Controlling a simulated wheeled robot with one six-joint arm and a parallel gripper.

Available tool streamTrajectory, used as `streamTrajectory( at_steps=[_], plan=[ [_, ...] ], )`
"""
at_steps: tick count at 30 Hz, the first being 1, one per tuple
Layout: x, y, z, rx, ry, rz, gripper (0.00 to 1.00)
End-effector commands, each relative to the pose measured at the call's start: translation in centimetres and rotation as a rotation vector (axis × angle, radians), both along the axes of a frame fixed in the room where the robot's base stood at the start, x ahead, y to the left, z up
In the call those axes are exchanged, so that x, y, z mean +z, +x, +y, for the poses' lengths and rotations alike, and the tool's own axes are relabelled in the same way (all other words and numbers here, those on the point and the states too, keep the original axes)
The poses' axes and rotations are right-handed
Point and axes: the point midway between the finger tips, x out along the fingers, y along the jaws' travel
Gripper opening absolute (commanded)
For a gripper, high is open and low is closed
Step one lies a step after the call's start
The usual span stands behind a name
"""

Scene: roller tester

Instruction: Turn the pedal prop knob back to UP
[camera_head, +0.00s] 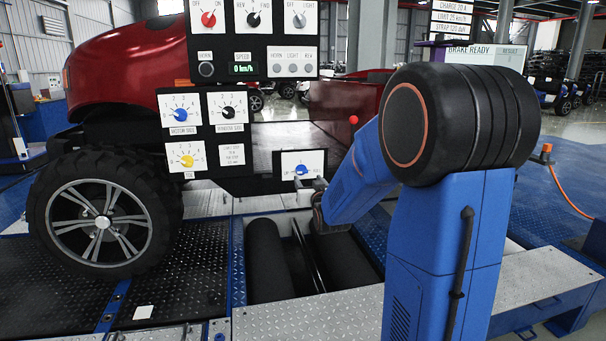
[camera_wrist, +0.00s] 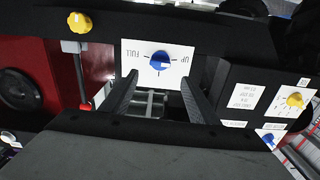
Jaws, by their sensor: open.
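The pedal prop knob is a blue knob (camera_head: 301,170) on a white plate low on the black panel, with UP at the left and a second label at the right, partly unreadable. In the wrist view the same knob (camera_wrist: 159,62) appears upside down, with FULL at the left and UP at the right. Its exact pointer setting is hard to tell. My gripper (camera_wrist: 157,85) is open, its two dark fingers apart and pointing toward the plate below the knob in that view. In the head view my gripper (camera_head: 318,190) is just in front of the plate. Nothing is between the fingers.
Other knobs sit nearby: blue (camera_head: 181,115), black (camera_head: 228,113) and yellow (camera_head: 187,161). A red-tipped lever (camera_head: 353,120) stands right of the plate. Black rollers (camera_head: 265,260) lie below, and a large tyre (camera_head: 104,216) is at left.

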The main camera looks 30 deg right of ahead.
Motion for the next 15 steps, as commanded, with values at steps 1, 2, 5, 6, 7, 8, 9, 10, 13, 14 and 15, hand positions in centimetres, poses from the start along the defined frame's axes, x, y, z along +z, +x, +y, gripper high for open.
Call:
streamTrajectory(
  at_steps=[1, 2, 5, 6, 7, 8, 9, 10, 13, 14, 15],
  plan=[
    [-0.1, 0.9, -0.3, 0.000, 0.000, 0.000, 0.55],
    [0.0, 1.4, -0.4, 0.000, 0.000, 0.001, 0.55],
    [-0.1, 3.0, -0.9, 0.000, 0.000, 0.001, 0.55],
    [-0.1, 3.7, -1.1, 0.000, 0.000, 0.001, 0.55],
    [-0.1, 4.2, -1.2, 0.000, 0.001, 0.002, 0.55],
    [-0.1, 4.7, -1.3, 0.000, 0.001, 0.002, 0.55],
    [0.0, 5.3, -1.5, 0.000, 0.000, 0.001, 0.55],
    [-0.1, 5.7, -1.6, 0.000, 0.000, 0.001, 0.55],
    [0.0, 7.0, -2.0, 0.000, 0.000, 0.000, 0.55],
    [0.0, 7.3, -2.1, 0.000, 0.000, 0.001, 0.55],
    [0.0, 7.6, -2.2, 0.000, 0.000, 0.001, 0.55]
  ],
)
